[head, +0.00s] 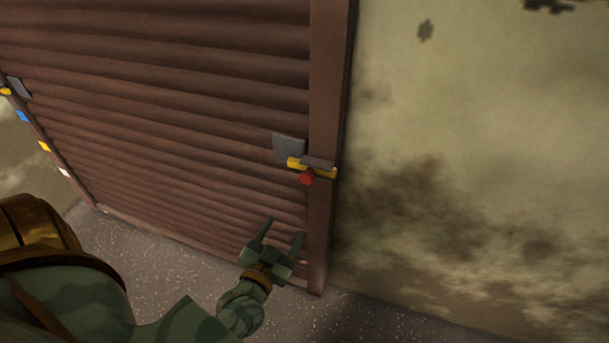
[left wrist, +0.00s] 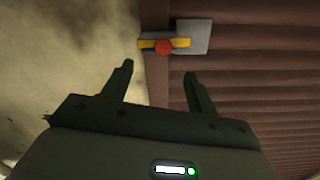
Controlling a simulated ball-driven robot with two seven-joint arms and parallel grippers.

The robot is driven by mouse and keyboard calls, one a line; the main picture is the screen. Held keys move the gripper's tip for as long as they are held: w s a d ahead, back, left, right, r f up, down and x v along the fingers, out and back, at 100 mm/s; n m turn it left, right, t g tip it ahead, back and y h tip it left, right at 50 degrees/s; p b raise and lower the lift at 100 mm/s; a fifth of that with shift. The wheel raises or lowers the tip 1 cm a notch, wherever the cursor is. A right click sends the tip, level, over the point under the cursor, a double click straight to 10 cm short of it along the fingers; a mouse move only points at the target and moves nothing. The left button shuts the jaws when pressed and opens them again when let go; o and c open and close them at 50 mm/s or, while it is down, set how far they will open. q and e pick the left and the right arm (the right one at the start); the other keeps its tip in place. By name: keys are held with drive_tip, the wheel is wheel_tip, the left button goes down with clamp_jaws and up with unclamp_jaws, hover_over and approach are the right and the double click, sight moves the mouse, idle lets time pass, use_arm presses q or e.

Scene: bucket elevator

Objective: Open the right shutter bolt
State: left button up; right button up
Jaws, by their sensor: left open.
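The right shutter bolt is a yellow bar (head: 297,163) with a red knob (head: 307,177), on the right edge of the brown slatted shutter (head: 190,110). A grey plate (head: 288,148) sits behind it. In the left wrist view the yellow bar (left wrist: 152,43), red knob (left wrist: 163,47) and grey plate (left wrist: 192,37) show beyond the fingers. My left gripper (head: 283,232) is open and empty, below the bolt and apart from it; its fingers also show in the left wrist view (left wrist: 157,82). My right gripper is not in view.
Another yellow bolt end (head: 5,91) with a grey plate (head: 19,87) is at the shutter's far left edge. Blue, yellow and white tags line that left frame. A stained wall (head: 450,150) stands right of the shutter. The speckled floor (head: 150,260) looks clear.

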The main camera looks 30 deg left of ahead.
use_arm(q)
drive_tip(key=r, duration=0.2)
approach(305, 179)
drive_tip(key=shift+y, duration=0.4)
drive_tip(key=b+x, duration=0.1)
drive_tip(key=x, duration=0.4)
drive_tip(key=b+x, duration=0.1)
drive_tip(key=x, duration=0.2)
drive_tip(key=shift+w+d+f+b, duration=0.2)
drive_tip(key=shift+d+f+b, duration=0.05)
drive_tip(key=shift+b, duration=0.05)
drive_tip(key=shift+w+a+r, duration=0.1)
drive_tip(key=shift+w+a, duration=0.05)
drive_tip(key=shift+w, duration=0.4)
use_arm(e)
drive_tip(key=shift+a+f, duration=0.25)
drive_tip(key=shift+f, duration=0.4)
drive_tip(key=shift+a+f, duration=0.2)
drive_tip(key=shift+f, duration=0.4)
